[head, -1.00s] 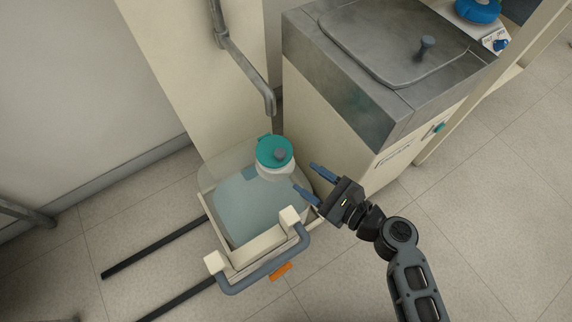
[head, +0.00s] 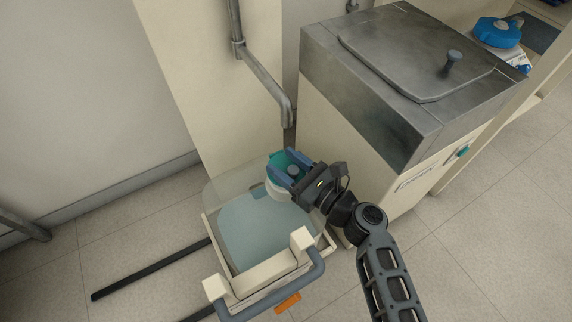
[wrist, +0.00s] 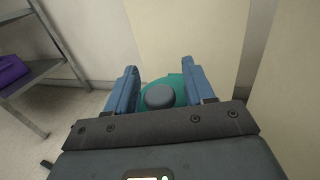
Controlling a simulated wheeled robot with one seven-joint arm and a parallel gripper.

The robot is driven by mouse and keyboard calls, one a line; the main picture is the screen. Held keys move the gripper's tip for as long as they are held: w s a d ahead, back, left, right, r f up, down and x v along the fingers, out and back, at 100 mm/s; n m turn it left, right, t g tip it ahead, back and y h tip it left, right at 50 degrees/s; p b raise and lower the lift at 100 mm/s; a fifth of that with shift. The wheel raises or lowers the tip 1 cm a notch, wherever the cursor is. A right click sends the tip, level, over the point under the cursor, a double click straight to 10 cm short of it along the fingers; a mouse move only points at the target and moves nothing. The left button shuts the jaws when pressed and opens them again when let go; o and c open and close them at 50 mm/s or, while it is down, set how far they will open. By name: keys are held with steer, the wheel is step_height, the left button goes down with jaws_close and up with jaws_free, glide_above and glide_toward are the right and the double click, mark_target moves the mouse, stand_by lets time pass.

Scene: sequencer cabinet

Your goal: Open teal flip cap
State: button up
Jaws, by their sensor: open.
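The teal flip cap (head: 279,161) sits on the white neck of a translucent bottle (head: 252,232) in the head view. In the wrist view the teal cap (wrist: 182,81) lies between my fingers, with its round grey knob (wrist: 160,96) in the middle. My gripper (head: 286,170) is open, with one blue finger on each side of the knob. It also shows in the wrist view (wrist: 160,84). The cap looks closed on the neck. I cannot tell whether the fingers touch it. My gripper hides part of the cap in the head view.
The bottle stands in a cream carrier with a grey handle (head: 285,293). A grey pipe (head: 265,82) hangs behind it. A cream cabinet with a metal top (head: 400,75) stands close on the right. Dark floor rails (head: 150,269) run to the left.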

steer(key=shift+a, duration=0.1)
steer(key=shift+c, duration=0.5)
jaws_close()
